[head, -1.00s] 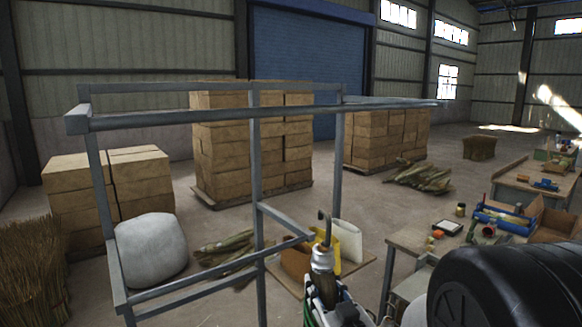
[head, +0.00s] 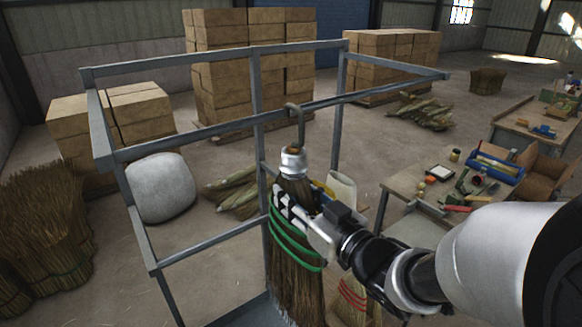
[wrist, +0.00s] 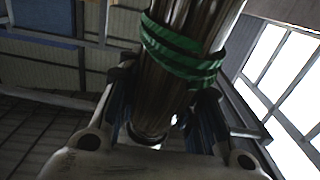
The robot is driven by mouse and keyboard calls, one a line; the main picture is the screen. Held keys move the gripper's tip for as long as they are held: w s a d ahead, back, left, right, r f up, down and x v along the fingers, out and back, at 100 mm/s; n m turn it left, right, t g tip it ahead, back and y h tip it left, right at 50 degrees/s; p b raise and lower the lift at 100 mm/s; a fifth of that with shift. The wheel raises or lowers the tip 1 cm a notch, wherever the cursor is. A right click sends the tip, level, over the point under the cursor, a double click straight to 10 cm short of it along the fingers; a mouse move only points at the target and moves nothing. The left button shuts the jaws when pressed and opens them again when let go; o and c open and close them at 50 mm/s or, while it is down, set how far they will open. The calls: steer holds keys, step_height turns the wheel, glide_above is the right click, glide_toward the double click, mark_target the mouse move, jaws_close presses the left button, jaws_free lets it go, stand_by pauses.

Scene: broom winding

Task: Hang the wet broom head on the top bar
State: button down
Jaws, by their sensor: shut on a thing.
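The broom head (head: 297,275) has brown bristles, green bands, a silver collar (head: 293,160) and a metal hook (head: 295,113) on top. It hangs upright, bristles down. My gripper (head: 300,215) is shut on it below the collar; the wrist view shows fingers on both sides of the banded bristles (wrist: 180,45). The hook's curved top overlaps the near top bar (head: 200,139) of the grey rack in the head view. I cannot tell whether it sits over the bar or only in front of it.
A rack post (head: 257,85) stands behind the broom. Another broom with red bands (head: 352,297) stands low behind my arm. A workbench (head: 400,188) with tools is at right. A white sack (head: 160,188) and bristle bundles (head: 45,225) are at left.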

steer(key=w+a+f+b, duration=0.1)
steer(key=w+a+f, duration=0.1)
steer(key=w+a, duration=0.3)
steer(key=shift+w+f, duration=0.2)
steer(key=shift+w, duration=1)
